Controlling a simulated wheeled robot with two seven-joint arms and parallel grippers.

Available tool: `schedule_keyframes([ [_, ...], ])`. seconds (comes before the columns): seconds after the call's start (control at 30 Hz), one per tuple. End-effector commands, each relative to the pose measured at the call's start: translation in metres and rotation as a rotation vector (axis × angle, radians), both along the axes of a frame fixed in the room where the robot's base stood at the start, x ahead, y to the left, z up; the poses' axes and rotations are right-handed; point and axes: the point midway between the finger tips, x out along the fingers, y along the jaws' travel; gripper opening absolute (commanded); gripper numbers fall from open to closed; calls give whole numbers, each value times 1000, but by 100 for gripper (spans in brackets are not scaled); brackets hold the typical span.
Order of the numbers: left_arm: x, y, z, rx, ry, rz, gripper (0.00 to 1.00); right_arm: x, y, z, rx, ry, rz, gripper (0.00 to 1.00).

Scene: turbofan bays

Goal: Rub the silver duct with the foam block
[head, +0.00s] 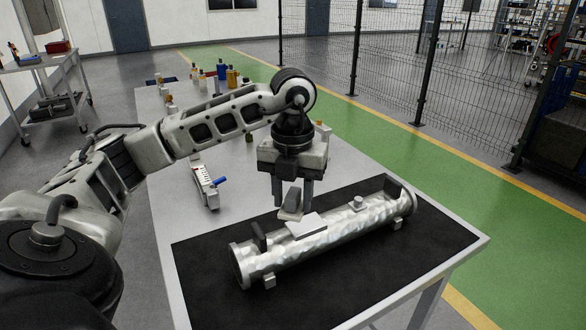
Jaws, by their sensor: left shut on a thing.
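The silver duct (340,228) is a long, crinkled metal cylinder. It lies at a slant on the black mat (215,292), with a flange at each end. My left gripper (292,196) points down over the duct's near-left half, fingers closed on a small grey block, which I take for the foam block (290,206). The block is at or just above the duct's top; I cannot tell whether they touch. A pale flat patch (308,223) shows on the duct just below the block. My right gripper is not in view.
A white device with a blue handle (207,186) stands on the table left of the mat. Several bottles (226,74) stand at the table's far end. A dark upright piece (259,236) stands by the duct's left end. The mat's front and right are clear.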

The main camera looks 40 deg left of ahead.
Motion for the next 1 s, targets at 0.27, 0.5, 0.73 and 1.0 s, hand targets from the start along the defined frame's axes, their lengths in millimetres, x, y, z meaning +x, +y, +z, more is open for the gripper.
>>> schedule_keyframes([
  [0.27,-2,2,30,-1,-3,6,18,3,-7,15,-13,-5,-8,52],
  [0.5,-3,3,38,0,-1,8,18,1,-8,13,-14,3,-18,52],
  [0.73,-2,3,37,0,-1,8,18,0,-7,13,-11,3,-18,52],
  [1.0,-2,2,36,0,-1,-1,18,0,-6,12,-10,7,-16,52],
])
